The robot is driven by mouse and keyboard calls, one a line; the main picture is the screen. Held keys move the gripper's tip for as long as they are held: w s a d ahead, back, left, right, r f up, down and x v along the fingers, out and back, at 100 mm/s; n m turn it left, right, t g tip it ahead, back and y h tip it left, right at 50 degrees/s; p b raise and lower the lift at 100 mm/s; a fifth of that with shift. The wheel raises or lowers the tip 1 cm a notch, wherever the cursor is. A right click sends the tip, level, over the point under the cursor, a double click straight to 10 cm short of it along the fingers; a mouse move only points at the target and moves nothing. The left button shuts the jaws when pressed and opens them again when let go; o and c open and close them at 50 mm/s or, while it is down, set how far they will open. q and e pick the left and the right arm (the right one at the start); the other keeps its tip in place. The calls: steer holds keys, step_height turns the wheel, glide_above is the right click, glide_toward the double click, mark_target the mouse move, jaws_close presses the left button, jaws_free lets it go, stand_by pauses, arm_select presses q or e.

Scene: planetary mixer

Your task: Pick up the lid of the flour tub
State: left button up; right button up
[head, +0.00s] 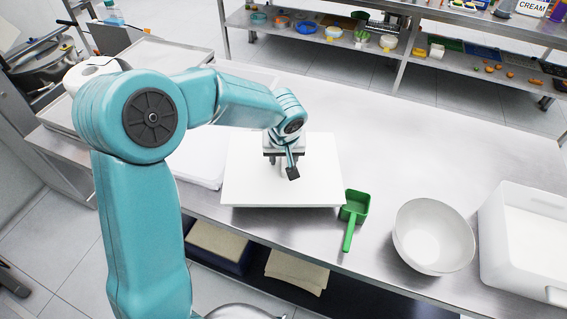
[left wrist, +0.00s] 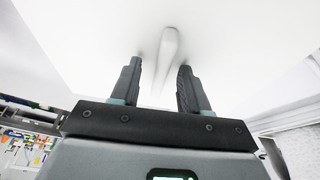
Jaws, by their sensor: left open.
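The white square lid (head: 242,185) lies flat on the steel counter in the middle of the head view. My left gripper (head: 290,170) is over its middle, pointing down, with the dark fingers partly hiding the lid's grip. In the left wrist view the lid's white face (left wrist: 80,40) fills the top, and a pale raised handle (left wrist: 170,45) stands between the two open fingers (left wrist: 160,68). Gaps show on both sides of the handle. A white tub (head: 507,265) stands at the right edge, partly cut off, with white contents. My right gripper is not in view.
A green scoop (head: 355,207) lies just right of the lid, its handle toward the front edge. A white bowl (head: 433,235) stands between scoop and tub. The counter (head: 430,140) behind them is clear. White trays (head: 195,165) lie left of the lid.

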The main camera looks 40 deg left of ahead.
arm_select(q)
steer(key=shift+w+f, duration=0.1)
steer(key=shift+s, duration=0.25)
steer(key=shift+w+b, duration=0.1)
steer(key=shift+b, duration=0.2)
jaws_close()
